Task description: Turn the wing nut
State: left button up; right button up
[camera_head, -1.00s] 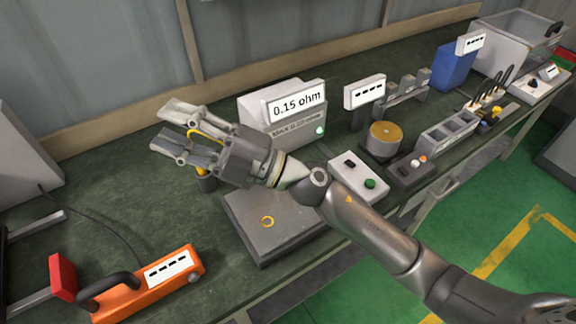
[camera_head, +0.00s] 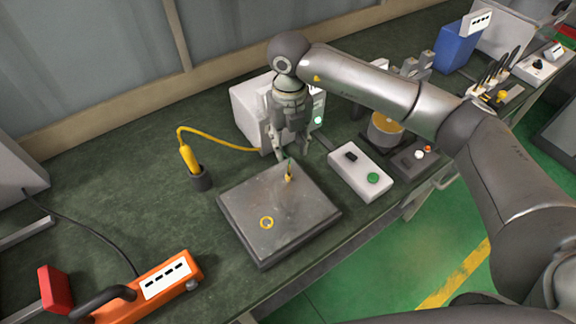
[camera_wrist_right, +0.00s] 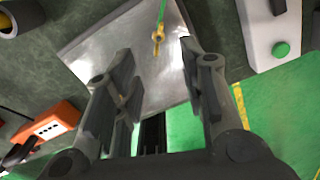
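A small brass-yellow fitting (camera_head: 289,178) with a thin green stem stands near the back corner of the grey metal plate (camera_head: 250,205); it may be the wing nut, but its wings are too small to make out. It also shows in the right wrist view (camera_wrist_right: 158,38), between and beyond the fingertips. My right gripper (camera_head: 287,154) points down just behind and above this fitting. In the right wrist view its two fingers (camera_wrist_right: 156,55) are spread apart with nothing between them. My left gripper is out of view.
A yellow probe (camera_head: 189,158) with a cable stands in a dark holder to the left. The white meter box (camera_head: 250,105) is partly behind my arm. A switch box (camera_head: 360,172) stands right of the plate.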

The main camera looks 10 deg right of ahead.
aim_at(289, 175)
notch_tip(289, 175, down, 10)
jog(key=shift+s+a+f+p, duration=0.1)
jog(key=shift+f+p, duration=0.1)
jog(key=shift+p, duration=1.05)
jog(key=shift+c, duration=0.2)
